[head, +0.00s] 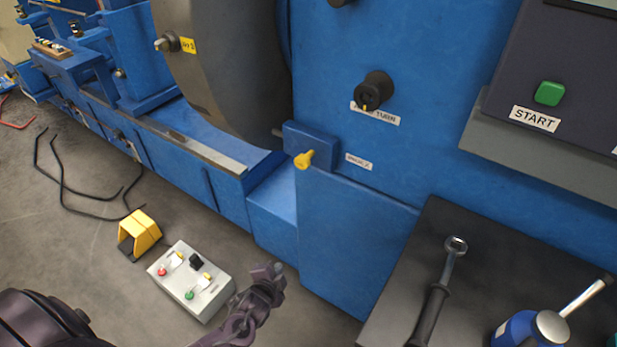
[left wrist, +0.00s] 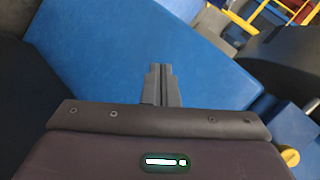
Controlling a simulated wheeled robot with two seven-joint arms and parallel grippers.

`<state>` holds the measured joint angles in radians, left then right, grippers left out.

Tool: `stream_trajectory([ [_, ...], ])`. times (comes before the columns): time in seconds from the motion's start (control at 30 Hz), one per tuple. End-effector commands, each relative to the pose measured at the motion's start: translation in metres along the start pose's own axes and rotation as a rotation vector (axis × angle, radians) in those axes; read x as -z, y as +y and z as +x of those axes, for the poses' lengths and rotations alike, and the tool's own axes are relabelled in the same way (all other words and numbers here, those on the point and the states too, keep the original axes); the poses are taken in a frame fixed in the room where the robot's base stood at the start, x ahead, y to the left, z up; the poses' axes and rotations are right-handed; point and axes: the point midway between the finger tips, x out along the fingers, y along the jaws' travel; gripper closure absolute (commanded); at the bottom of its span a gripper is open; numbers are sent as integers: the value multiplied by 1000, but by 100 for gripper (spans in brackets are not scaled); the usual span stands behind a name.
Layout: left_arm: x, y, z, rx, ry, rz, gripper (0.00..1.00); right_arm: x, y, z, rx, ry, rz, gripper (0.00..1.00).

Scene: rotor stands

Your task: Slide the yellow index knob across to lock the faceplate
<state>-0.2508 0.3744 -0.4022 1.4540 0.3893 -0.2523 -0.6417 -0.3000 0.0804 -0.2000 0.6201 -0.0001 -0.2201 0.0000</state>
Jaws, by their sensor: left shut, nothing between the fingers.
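The yellow index knob (head: 305,159) sticks out of the front of a small blue block (head: 312,140) on the blue machine body, in the head view. It also shows at the lower right edge of the left wrist view (left wrist: 290,158). The large grey round faceplate (head: 235,60) stands to the left of this block, and a short pin end shows between them. My left gripper (head: 275,273) is below and slightly left of the knob, apart from it. Its fingers are closed together and empty in the left wrist view (left wrist: 161,70). My right gripper is not in view.
A grey control box (head: 190,282) and a yellow foot pedal (head: 140,232) are on the floor, near my left arm. A dark tabletop (head: 400,275) with a wrench (head: 441,290) and a blue can (head: 528,331) is at right. A black turn knob (head: 374,90) is above the block.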

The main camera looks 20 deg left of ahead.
Motion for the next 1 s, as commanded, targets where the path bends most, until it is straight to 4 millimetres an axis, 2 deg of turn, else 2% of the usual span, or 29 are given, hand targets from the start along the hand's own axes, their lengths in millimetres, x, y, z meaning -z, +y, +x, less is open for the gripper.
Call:
stream_trajectory([
  [0.03,21,-23,-2,55,44,43,100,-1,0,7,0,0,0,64],
  [0.2,86,-93,-32,224,158,173,100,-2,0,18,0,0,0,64],
  [0.4,143,-150,-82,384,250,276,100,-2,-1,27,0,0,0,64],
  [0.5,159,-167,-102,434,274,305,100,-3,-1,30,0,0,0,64],
  [0.63,170,-179,-117,470,292,323,100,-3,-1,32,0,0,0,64],
  [1.0,173,-183,-122,480,296,329,100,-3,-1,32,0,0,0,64],
])
